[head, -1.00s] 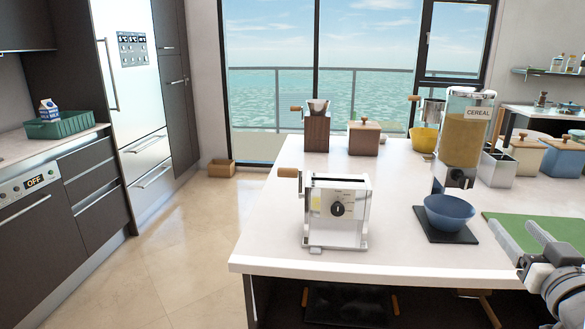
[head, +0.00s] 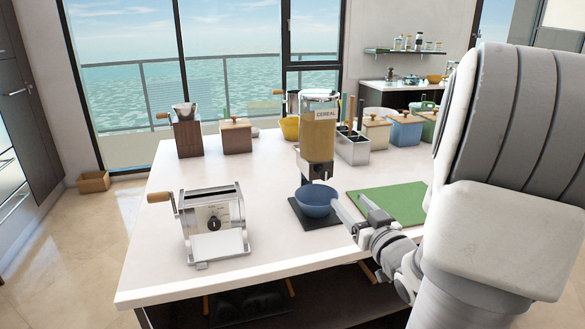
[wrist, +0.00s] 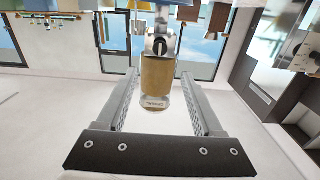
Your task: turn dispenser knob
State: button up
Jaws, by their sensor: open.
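The cereal dispenser (head: 318,140) stands upright on the white counter, a clear container of tan cereal with a "CEREAL" label. Its knob (head: 321,174) is on the grey lower housing, small in the head view. In the wrist view the dispenser (wrist: 157,78) appears upside down between my fingers, with the knob (wrist: 158,46) near the top. A blue bowl (head: 316,200) sits below the dispenser's front on a dark mat. My gripper (head: 352,203) is open and empty, in front and to the right of the dispenser, beside the bowl in the picture. I see no contact with the knob.
A silver pasta machine (head: 214,222) with a wooden-handled crank stands at the left front of the counter. A green board (head: 393,204) lies right of the bowl.

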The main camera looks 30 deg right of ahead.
aim_at(326, 176)
jog(key=x, duration=1.2)
jog(key=shift+w+d+f, duration=0.1)
jog(key=shift+w, duration=0.2)
grip_shut()
